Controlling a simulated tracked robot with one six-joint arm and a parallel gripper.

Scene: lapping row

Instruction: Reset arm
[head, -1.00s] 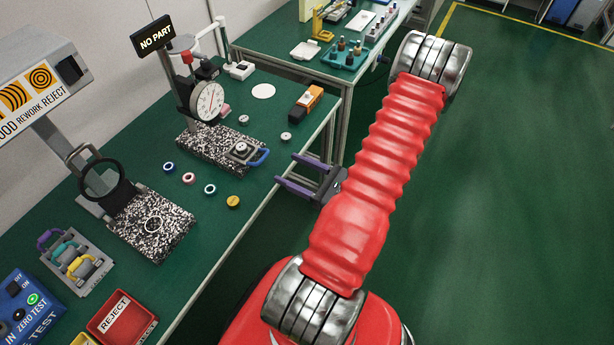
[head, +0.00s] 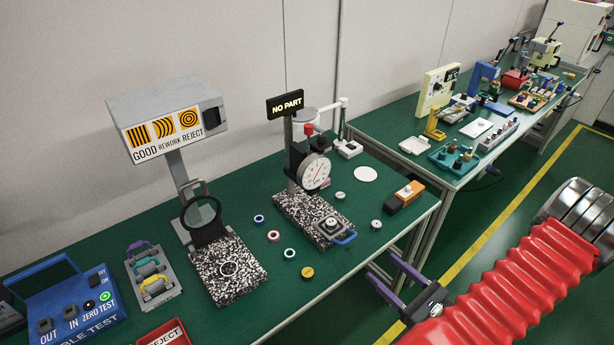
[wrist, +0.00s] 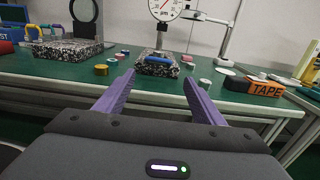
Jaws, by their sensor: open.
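My gripper (head: 397,283) has two purple fingers and sits just off the front edge of the green bench (head: 345,272). In the wrist view my gripper (wrist: 158,88) is open, with its fingers apart and nothing between them. My red sleeved arm runs along the lower right of the head view. Beyond the fingers stands a dial gauge (head: 316,172) on a speckled stone base with a blue-handled piece on it. The gauge dial also shows in the wrist view (wrist: 165,8). The sign above it reads NO PART (head: 287,104).
Several small rings and discs lie on the bench, including a yellow one (head: 307,272). An orange-and-black tape box (head: 405,196) is near the right end. A magnifier (head: 202,220), a blue test box (head: 70,310) and a red reject bin (head: 165,335) stand left. A second bench (head: 440,178) is behind right.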

